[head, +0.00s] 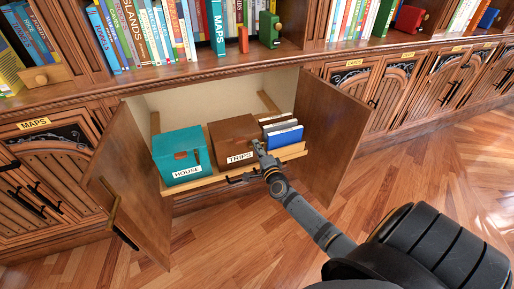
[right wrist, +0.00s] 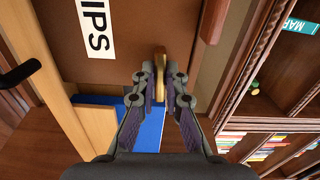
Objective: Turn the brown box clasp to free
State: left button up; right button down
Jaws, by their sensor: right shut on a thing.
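The brown box (head: 228,133) with a TRIPS label stands on the pull-out shelf inside the open cabinet. Its lid looks closed in the head view. My right gripper (head: 262,158) reaches in to the box's front, right of the label. In the right wrist view, its fingertips (right wrist: 161,85) are closed on the brass-coloured clasp (right wrist: 160,62), which points lengthwise away from the gripper against the brown face (right wrist: 145,22). In the head view the gripper largely hides the clasp. My left gripper is not in view.
A teal box (head: 181,150) labelled HOUSE stands left of the brown box. Blue and dark books (head: 284,135) stand to its right. Open cabinet doors flank the shelf, left (head: 128,190) and right (head: 328,135). The wooden floor in front is clear.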

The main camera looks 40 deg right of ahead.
dwell(0.3)
jog(key=c, duration=1.4)
grip_release()
jog(key=shift+s, duration=0.1)
jog(key=v, duration=1.2)
jog(key=shift+a, duration=0.1)
